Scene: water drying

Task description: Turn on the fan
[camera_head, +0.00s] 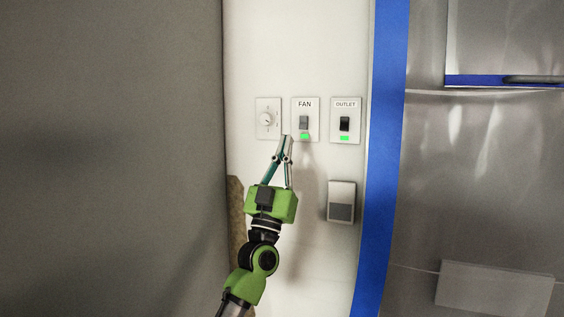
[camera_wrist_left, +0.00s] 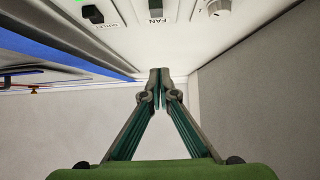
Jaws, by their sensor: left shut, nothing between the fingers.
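The fan switch (camera_head: 304,122) is a grey rocker on a white plate labelled FAN, with a green light lit below it. In the left wrist view the fan switch (camera_wrist_left: 155,8) shows at the top edge, upside down and partly cut off. My left gripper (camera_head: 287,139) is shut and empty, its tips just below and left of the fan plate. In the left wrist view the closed tips of my left gripper (camera_wrist_left: 159,72) lie below the FAN label. I cannot tell whether they touch the wall. My right gripper is in neither view.
A dial plate (camera_head: 266,119) is left of the fan plate. An outlet switch (camera_head: 344,123) with a green light is to its right. A small grey-fronted box (camera_head: 341,201) is on the wall below. Blue tape (camera_head: 383,150) edges the white wall panel, and a grey wall stands at left.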

